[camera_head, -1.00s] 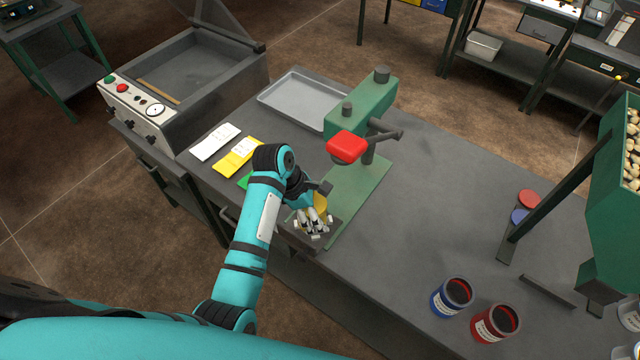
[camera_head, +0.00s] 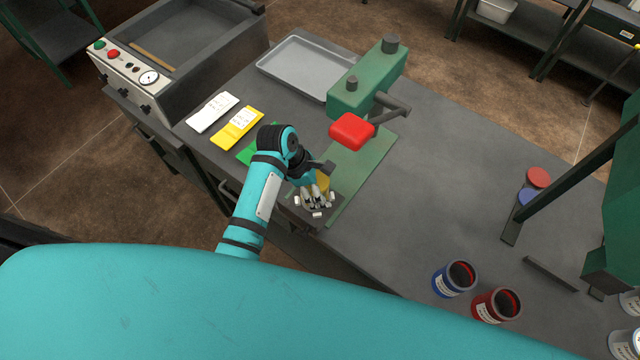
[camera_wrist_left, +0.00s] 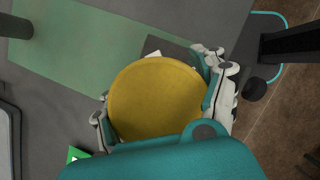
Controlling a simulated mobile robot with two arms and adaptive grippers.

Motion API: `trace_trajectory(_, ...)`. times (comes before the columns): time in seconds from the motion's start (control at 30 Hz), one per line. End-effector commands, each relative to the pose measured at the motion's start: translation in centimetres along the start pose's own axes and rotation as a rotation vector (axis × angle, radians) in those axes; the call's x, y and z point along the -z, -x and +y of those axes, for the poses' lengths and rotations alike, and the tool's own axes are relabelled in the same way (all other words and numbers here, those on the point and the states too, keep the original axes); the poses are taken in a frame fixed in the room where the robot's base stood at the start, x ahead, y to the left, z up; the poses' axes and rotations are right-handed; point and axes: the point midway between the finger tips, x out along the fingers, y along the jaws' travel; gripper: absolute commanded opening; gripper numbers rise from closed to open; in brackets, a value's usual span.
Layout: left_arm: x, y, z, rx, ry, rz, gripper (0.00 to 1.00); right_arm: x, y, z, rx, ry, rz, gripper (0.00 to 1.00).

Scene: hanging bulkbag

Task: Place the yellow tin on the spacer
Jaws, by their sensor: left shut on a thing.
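The yellow tin (camera_head: 322,184) is between the fingers of my left gripper (camera_head: 316,197). In the left wrist view the tin's round yellow face (camera_wrist_left: 158,98) fills the middle, with a finger on each side. My left gripper is shut on it. A dark square piece (camera_head: 329,214) with small white bits at its edges, seemingly the spacer, lies under the gripper at the bench's near edge. It also shows partly behind the tin in the left wrist view (camera_wrist_left: 167,46). I cannot tell whether the tin touches it. My right gripper is not in view.
A green press (camera_head: 366,85) with a red head (camera_head: 352,131) stands just beyond the gripper on a green base plate (camera_head: 362,165). A grey tray (camera_head: 305,68) and coloured packets (camera_head: 237,128) lie left. Blue (camera_head: 455,279) and red (camera_head: 496,305) tins stand right. The bench middle-right is clear.

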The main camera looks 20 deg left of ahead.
Motion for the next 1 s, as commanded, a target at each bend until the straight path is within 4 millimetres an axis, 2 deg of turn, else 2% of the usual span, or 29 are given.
trace_trajectory(0.03, 0.0, -0.1, 0.0, 0.000, 0.000, 0.000, 0.71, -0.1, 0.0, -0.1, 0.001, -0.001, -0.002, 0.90)
trace_trajectory(0.23, 0.0, -0.1, 0.0, 0.000, 0.000, 0.000, 0.97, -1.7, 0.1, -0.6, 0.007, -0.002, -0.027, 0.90)
trace_trajectory(0.37, 0.0, -0.1, 0.0, 0.000, 0.000, 0.000, 0.98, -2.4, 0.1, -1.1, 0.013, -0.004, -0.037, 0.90)
trace_trajectory(0.63, -0.1, 0.6, 0.1, -0.001, 0.000, 0.001, 0.98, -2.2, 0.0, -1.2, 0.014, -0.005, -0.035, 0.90)
trace_trajectory(0.77, -0.1, 2.6, 0.1, -0.005, 0.000, -0.001, 0.98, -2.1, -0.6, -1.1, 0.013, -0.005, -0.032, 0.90)
trace_trajectory(1.0, -0.1, 8.0, 0.1, -0.007, -0.001, -0.002, 0.98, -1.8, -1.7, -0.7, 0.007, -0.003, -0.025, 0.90)
